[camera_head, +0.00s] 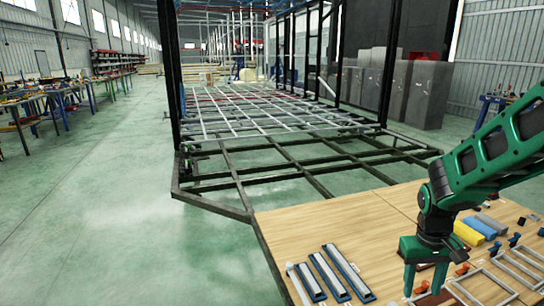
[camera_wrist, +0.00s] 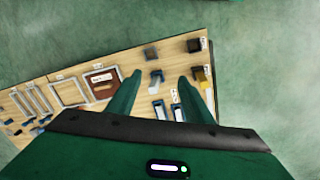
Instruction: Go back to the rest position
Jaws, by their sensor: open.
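My gripper (camera_head: 424,282) points down over the wooden table (camera_head: 345,222) at the lower right in the head view. Its green fingers are apart, with nothing seen held between them. In the wrist view my gripper (camera_wrist: 159,79) is also open. The tabletop (camera_wrist: 120,58) and its parts lie some way beyond the fingertips there. A small bracket-like part (camera_wrist: 156,77) shows in the gap between the fingers, apart from them. The palm hides the near part of the wrist view.
Several blue-and-white bars (camera_head: 328,275) lie left of my gripper. Pale rectangular frames (camera_head: 485,284), a yellow block (camera_head: 468,234) and a blue block (camera_head: 480,228) lie on the right. A dark metal chassis (camera_head: 240,185) adjoins the table. The green floor (camera_head: 110,220) at left is clear.

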